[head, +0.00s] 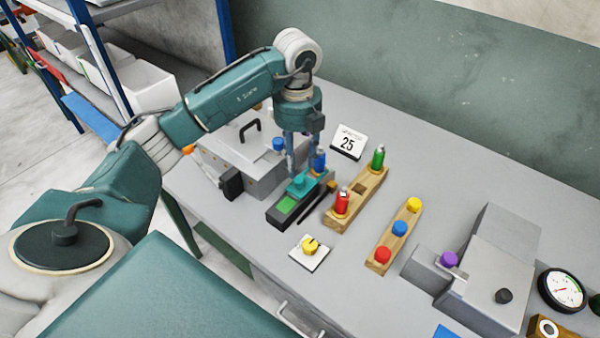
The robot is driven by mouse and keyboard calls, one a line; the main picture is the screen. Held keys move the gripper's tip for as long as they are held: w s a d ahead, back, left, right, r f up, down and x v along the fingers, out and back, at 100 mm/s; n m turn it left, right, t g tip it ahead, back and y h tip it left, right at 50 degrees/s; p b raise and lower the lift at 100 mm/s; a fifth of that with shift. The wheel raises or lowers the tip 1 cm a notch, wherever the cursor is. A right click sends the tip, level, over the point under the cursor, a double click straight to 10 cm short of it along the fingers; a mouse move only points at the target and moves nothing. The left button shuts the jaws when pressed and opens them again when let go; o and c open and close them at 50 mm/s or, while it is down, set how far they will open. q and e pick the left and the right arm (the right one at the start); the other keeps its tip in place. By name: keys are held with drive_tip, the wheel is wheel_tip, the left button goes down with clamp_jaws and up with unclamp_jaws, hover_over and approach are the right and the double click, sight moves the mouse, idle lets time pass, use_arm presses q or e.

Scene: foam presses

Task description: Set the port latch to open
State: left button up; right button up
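What looks like the port latch (285,207) is a dark block with a bright green field at its near end and a teal slider with a round knob (299,182) towards its far end. My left gripper (302,172) points straight down over the knob. Its two fingers are apart, with the tips close to the knob; I cannot tell whether they touch it. A blue-capped item (320,160) stands just behind the fingers, partly hidden. My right gripper is not in view.
A grey press (245,155) with a black handle stands left of the latch. A wooden rack (357,198) with red and green bottles is close on the right. A yellow knob plate (309,251) lies in front. A button bar (396,240) and another grey machine (485,270) stand further right.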

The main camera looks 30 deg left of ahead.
sight(298, 178)
use_arm(q)
wheel_tip(298, 178, down, 5)
drive_tip(key=shift+r+p, duration=0.1)
drive_tip(key=shift+p, duration=0.5)
wheel_tip(298, 178, down, 2)
drive_tip(key=shift+w+f, duration=0.1)
drive_tip(key=shift+f, duration=0.05)
clamp_jaws()
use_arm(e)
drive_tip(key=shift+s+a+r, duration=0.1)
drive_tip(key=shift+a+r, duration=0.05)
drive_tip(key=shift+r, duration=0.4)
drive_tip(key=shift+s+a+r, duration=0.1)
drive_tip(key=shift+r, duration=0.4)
